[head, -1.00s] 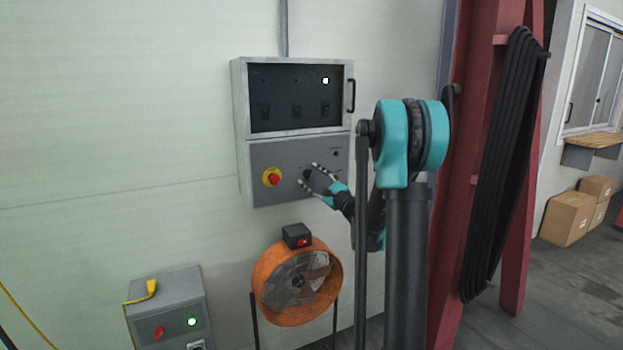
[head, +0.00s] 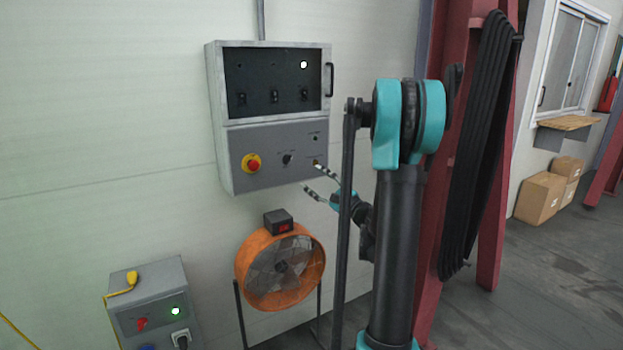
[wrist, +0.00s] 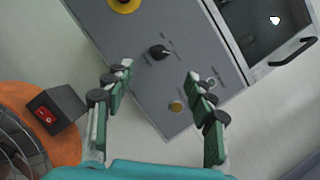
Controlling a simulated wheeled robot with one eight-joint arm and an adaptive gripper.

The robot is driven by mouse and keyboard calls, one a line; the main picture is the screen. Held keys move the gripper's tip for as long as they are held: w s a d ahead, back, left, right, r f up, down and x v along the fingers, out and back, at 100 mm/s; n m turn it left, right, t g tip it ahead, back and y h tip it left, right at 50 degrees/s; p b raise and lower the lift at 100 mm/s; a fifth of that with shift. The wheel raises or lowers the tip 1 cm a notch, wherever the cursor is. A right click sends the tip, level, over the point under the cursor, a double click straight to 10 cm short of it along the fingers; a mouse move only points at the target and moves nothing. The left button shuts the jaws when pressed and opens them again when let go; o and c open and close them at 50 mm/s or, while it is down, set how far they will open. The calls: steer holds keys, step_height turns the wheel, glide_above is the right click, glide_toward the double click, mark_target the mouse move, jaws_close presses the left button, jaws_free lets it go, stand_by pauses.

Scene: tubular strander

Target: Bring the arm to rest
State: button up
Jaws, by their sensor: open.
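My gripper (head: 315,182) is open and empty, off the lower right corner of the grey control panel (head: 262,182) on the wall. In the wrist view its two fingers (wrist: 158,88) are spread apart, with the panel's black knob (wrist: 159,52) beyond them and nothing between the pads. The knob also shows in the head view (head: 287,159), apart from the fingers. My arm is bent, with its teal elbow joint raised at the right of the head view.
A red emergency button (head: 251,163) sits left of the knob. An orange fan (head: 281,270) stands below the panel. A grey box (head: 150,300) with a green light is at lower left. A red column (head: 447,180) with black hoses (head: 480,150) stands behind my arm.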

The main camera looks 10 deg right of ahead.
steer(key=s+a+f+n+g+h, duration=0.2)
steer(key=s+a+f+n+g, duration=0.7)
steer(key=s+a+f+n, duration=0.3)
steer(key=s+d+f+n+g+h, duration=0.2)
steer(key=s+d+f+n+h, duration=0.2)
steer(key=s, duration=0.6)
steer(key=s+d+f+n+g+h, duration=0.2)
steer(key=s+d+f+n+h, duration=0.2)
steer(key=s+f, duration=0.4)
steer(key=shift+s+d+h, duration=0.7)
steer(key=shift+s+h, duration=0.2)
steer(key=shift+s, duration=0.2)
steer(key=shift+f, duration=0.1)
